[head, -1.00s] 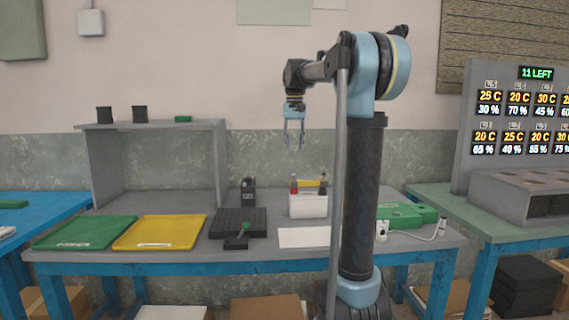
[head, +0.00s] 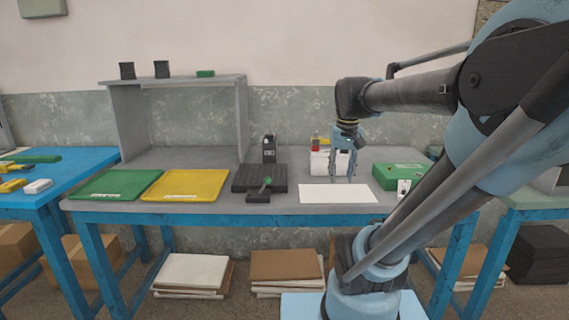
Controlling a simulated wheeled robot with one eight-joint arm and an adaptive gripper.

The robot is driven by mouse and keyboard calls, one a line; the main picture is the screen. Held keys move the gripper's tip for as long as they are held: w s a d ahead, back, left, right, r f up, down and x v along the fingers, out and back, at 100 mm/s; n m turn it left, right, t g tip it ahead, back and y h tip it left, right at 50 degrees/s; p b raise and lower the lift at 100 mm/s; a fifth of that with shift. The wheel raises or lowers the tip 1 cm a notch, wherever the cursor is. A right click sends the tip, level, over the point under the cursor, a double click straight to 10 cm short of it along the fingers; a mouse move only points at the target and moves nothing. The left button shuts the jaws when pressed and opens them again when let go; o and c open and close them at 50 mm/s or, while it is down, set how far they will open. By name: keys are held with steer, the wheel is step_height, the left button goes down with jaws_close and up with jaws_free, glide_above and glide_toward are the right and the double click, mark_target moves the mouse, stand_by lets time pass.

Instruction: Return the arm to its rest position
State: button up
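My gripper (head: 342,179) points down at the end of my arm, over the grey bench (head: 225,207) and behind the blank white sheet (head: 338,194). Its two fingers stand apart with nothing visible between them, so it looks open. The fingers partly hide the white bin (head: 319,162), which has red and yellow items at its top. I cannot tell whether the fingertips touch the bench. My arm comes in from the right and bends far out to the side.
A small black device (head: 269,149) stands behind. A green case (head: 400,176) is right of my gripper. A grey shelf (head: 244,125) stands at left.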

steer(key=s+d+f, duration=0.1)
steer(key=s+f, duration=1)
steer(key=f, duration=0.4)
steer(key=shift+f+t, duration=0.15)
steer(key=shift+t, duration=0.25)
steer(key=shift+d, duration=0.1)
steer(key=shift+w+f, duration=0.2)
steer(key=shift+w, duration=0.25)
